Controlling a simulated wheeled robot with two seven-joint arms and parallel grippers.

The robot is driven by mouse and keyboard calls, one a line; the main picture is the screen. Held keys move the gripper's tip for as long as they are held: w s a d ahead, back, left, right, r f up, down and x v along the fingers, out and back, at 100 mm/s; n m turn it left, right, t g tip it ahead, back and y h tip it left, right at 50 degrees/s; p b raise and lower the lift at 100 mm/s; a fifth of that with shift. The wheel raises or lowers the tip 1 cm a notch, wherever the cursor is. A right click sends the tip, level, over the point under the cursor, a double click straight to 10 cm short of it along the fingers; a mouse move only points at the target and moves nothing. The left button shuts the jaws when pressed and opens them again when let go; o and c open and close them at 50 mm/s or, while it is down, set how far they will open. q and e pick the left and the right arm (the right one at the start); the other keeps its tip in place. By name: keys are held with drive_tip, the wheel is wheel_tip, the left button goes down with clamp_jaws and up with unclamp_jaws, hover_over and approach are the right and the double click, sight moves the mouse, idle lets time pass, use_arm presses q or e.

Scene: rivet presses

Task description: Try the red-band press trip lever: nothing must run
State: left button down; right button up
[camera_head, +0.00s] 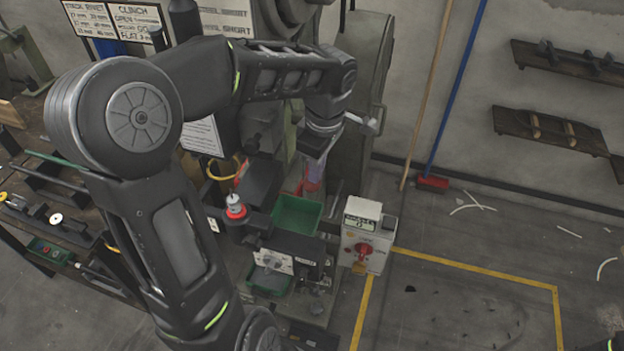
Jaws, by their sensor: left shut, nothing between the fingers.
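The press (350,95) is a grey-green machine standing against the wall, partly hidden behind my left arm. A pale metal lever (368,122) sticks out at its right side, just right of my left wrist. I cannot tell for sure whether it is the trip lever. My left gripper (313,182) points down in front of the press, above and behind a green tray (297,214); it is shut and empty. A red-banded part with a pale top (236,206) stands left of the tray. A white control box (366,235) carries a small display and a red rotary switch (363,249). My right gripper is out of view.
A bench (60,215) with rods and rollers is at the left. A second green tray (268,280) sits low in front. A blue-handled broom (433,183) and a wooden pole lean on the wall. Yellow lines mark the mostly clear floor at right.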

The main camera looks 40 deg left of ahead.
use_arm(q)
drive_tip(key=shift+f, duration=0.1)
wheel_tip(320, 180, down, 4)
drive_tip(key=b, duration=0.4)
drive_tip(key=shift+f, duration=0.2)
drive_tip(key=shift+d, duration=0.1)
drive_tip(key=d, duration=0.1)
drive_tip(key=d+r, duration=0.1)
drive_tip(key=shift+w+d+b, duration=0.2)
drive_tip(key=shift+d+b, duration=0.1)
drive_tip(key=shift+d, duration=0.1)
drive_tip(key=shift+r, duration=0.1)
